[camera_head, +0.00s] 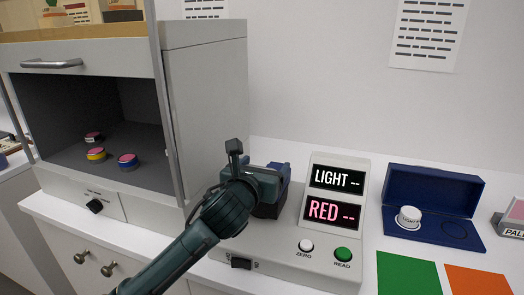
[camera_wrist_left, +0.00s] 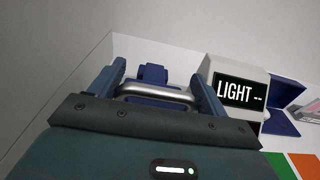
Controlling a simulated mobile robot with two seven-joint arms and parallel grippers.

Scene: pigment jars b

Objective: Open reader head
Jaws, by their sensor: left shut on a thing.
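The colour reader (camera_head: 335,180) is a grey device with a screen showing "LIGHT --" and "RED --". Its dark blue reader head (camera_head: 270,207) is on its left side, mostly hidden behind my left gripper (camera_head: 257,172). In the left wrist view, a metal bar handle (camera_wrist_left: 155,94) lies between the two fingers of my left gripper (camera_wrist_left: 160,88), which is shut on it. Part of the blue head (camera_wrist_left: 152,73) shows just beyond the handle. The contact under the head is hidden, so how far it is raised cannot be told. My right gripper is not in view.
The reader has a white ZERO button (camera_head: 306,245) and a green READ button (camera_head: 343,254). An open blue case (camera_head: 432,190) with a white jar (camera_head: 409,217) is at right. Green (camera_head: 407,273) and orange (camera_head: 477,280) cards lie in front. A cabinet (camera_head: 205,110) with several jars stands at left.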

